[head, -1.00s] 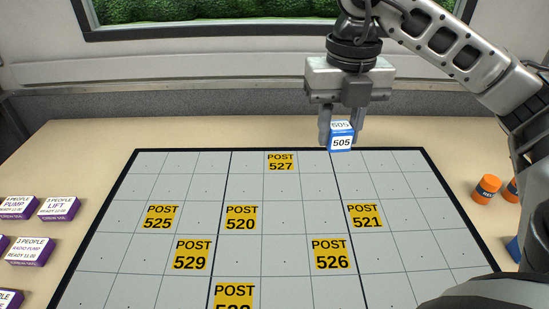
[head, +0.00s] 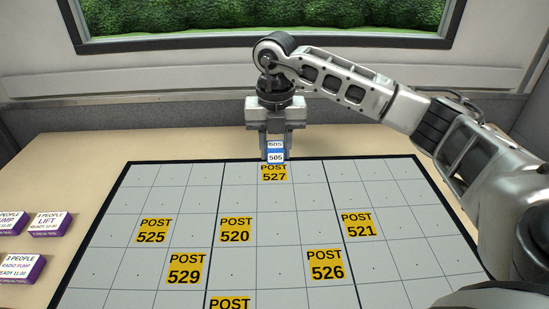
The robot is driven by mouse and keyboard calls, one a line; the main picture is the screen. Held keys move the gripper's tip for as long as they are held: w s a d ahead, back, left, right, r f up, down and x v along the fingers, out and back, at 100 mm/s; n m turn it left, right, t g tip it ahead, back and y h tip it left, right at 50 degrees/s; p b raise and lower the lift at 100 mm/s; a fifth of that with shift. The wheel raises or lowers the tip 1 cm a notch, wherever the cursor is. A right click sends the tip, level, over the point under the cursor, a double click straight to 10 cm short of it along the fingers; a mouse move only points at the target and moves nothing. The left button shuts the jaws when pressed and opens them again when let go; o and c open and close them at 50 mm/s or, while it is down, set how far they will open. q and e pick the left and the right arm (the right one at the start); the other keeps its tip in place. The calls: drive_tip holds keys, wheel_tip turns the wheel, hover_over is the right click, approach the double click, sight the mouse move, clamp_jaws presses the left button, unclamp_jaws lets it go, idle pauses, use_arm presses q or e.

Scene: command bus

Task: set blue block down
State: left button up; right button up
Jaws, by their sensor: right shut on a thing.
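The blue block (head: 275,155) has white labels reading 505. My right gripper (head: 276,146) is shut on it from above, with the fingers pointing down. In the head view the block shows at the far edge of the grey grid board (head: 200,208), just behind the yellow POST 527 label (head: 274,173). The block's lower edge meets the top of that label in the picture. I cannot tell whether the block touches the board or hangs a little above it. My left gripper is not in view.
Yellow POST labels such as 520 (head: 236,230), 525 (head: 154,231), 521 (head: 357,225) and 526 (head: 326,265) lie on the board. Several purple-sided blocks (head: 47,226) stand on the table at left. My right arm spans the right side. Many grid cells are bare.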

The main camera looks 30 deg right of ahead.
sight(275, 160)
drive_tip(key=shift+w+f, duration=0.15)
drive_tip(key=shift+f, duration=1.55)
drive_tip(key=shift+f, duration=0.15)
drive_tip(key=o, duration=1)
drive_tip(key=shift+c, duration=0.2)
wheel_tip(275, 160, up, 12)
drive_tip(key=shift+r+p, duration=0.2)
drive_tip(key=shift+p, duration=0.1)
